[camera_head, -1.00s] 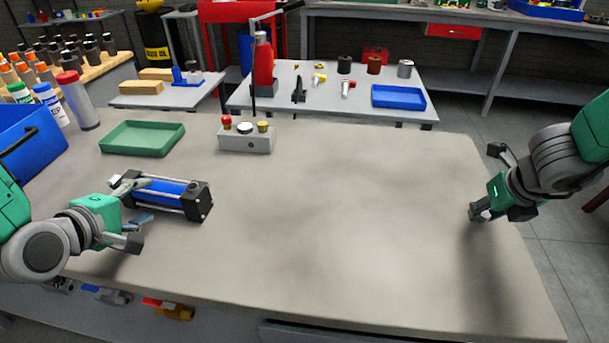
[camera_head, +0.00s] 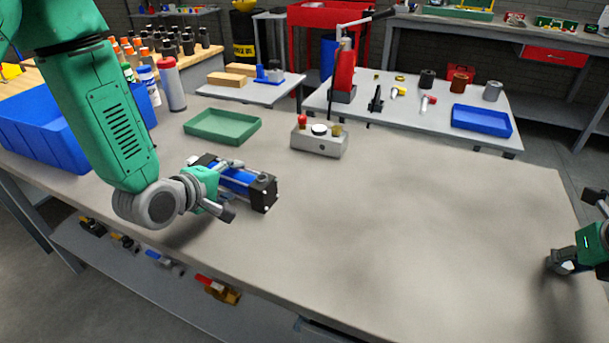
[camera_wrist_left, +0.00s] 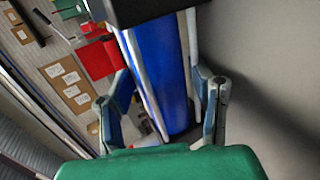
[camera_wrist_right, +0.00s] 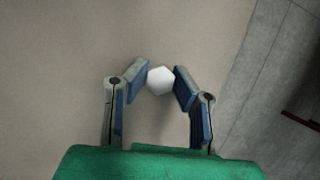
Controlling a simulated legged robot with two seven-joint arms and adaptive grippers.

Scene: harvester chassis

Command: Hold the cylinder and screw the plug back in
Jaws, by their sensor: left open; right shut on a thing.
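The cylinder (camera_head: 240,177), blue with dark end blocks and pale rods, lies on the workbench at left centre. Its blue body (camera_wrist_left: 160,70) fills the middle of the left wrist view. My left gripper (camera_head: 222,188) is open, with one finger on each side of the cylinder. I cannot tell whether the fingers touch it. My right gripper (camera_head: 574,232) is at the right edge of the head view, above the bench's right side, far from the cylinder. In the right wrist view its fingertips are shut on a small white six-sided piece, seemingly the plug (camera_wrist_right: 160,79).
A green tray (camera_head: 247,138) and a grey block with coloured knobs (camera_head: 320,149) stand behind the cylinder. Blue bins (camera_head: 40,140) and bottles are at the left. The workbench (camera_head: 400,220) is clear between my grippers.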

